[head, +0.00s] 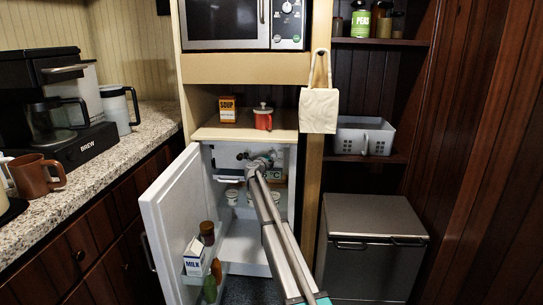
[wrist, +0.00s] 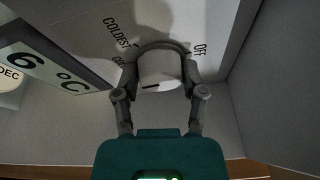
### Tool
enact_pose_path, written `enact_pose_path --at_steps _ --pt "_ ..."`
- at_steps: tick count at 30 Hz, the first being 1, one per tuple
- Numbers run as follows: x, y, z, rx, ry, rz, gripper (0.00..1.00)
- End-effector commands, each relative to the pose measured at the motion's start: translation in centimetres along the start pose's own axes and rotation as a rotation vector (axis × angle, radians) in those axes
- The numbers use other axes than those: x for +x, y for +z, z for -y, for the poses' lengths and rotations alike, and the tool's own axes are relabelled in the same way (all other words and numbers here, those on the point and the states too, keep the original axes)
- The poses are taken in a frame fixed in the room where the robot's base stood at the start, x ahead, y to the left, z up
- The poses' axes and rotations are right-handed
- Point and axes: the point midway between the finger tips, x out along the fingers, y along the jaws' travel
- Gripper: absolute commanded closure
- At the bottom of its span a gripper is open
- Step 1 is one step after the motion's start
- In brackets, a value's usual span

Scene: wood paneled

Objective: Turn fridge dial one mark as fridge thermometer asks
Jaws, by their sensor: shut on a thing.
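The fridge dial (wrist: 158,70) is a pale round knob with a short dark mark on its lower face, in the middle of the wrist view. My gripper (wrist: 160,75) is shut on it, one finger on each side. The panel around the dial reads "COLDEST" at its upper left and "OFF" at its right; other lettering is partly hidden behind the left finger. The fridge thermometer (wrist: 50,58), left of the dial, reads 6 °C. In the head view my gripper (head: 256,163) is at the upper back inside the open fridge (head: 240,245); the dial is hidden there.
The fridge door (head: 165,215) stands open to the left, with a milk carton (head: 194,257) and bottles in its rack. White tubs (head: 232,196) stand on the inner shelf near my arm. A "DEC" label shows on a round white item at the wrist view's left edge.

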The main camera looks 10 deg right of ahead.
Motion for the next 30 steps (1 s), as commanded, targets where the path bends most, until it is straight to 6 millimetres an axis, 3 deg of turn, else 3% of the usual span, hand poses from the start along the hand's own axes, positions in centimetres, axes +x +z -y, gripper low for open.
enact_pose_path --at_steps 20,21,26,30 --pt "0.11 -0.01 0.0 0.082 0.029 -0.005 0.93" --pt "0.11 -0.02 0.0 0.081 0.029 -0.005 0.4" --pt "0.07 0.0 0.0 0.081 0.029 -0.004 0.11" --pt "0.04 0.0 0.0 0.081 0.029 -0.004 0.11"
